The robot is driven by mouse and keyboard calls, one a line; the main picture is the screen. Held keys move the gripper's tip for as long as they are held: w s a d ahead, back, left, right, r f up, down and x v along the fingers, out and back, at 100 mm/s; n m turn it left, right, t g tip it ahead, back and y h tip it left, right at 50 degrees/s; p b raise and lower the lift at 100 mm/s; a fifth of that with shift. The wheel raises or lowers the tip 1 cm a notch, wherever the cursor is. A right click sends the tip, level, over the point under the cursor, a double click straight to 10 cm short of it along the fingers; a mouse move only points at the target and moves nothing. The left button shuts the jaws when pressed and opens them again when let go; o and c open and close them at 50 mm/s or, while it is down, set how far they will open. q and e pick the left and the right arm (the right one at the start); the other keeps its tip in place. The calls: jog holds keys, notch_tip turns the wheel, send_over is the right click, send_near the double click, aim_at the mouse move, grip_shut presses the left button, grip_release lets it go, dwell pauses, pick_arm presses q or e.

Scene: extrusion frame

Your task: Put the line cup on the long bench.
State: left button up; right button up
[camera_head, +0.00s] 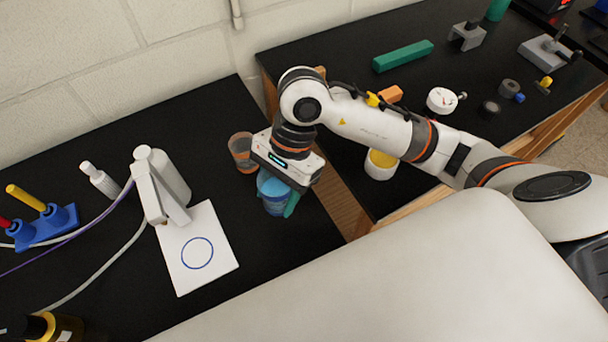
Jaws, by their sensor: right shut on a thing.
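My right gripper (281,183) points down at the right part of the left black bench (120,305). It is shut on a blue cup (273,198), whose upper part it partly hides. I cannot tell whether the cup touches the bench. A clear brownish cup (239,146) stands just behind and left of the gripper. No line marking is legible on either cup, so I cannot tell by marking which is the line cup. A second black bench (345,75) stands to the right; which bench is the long one is not clear. My left gripper is not in view.
A white device with a blue-ringed plate (218,262) stands left of the cup. A blue rack (45,228) and cables lie farther left. A yellow-filled white cup (380,165), green bar (403,56) and orange block (390,94) are on the right bench. A wood-edged gap separates the benches.

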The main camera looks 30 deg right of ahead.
jog(key=p, duration=0.1)
send_over(276, 228)
jog(key=d, duration=0.1)
jog(key=f, duration=0.5)
jog(key=shift+w, duration=0.25)
jog(key=shift+d+f, duration=0.15)
jog(key=shift+f, duration=0.55)
notch_tip(276, 228, down, 3)
jog(key=shift+p, duration=0.35)
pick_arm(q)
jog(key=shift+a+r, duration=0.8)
pick_arm(e)
jog(key=shift+f, duration=0.1)
jog(key=shift+f+b, duration=0.15)
jog(key=shift+b, duration=0.15)
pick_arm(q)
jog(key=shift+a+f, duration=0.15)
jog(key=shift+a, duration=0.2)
pick_arm(e)
jog(key=o, duration=1)
jog(key=shift+c, duration=0.2)
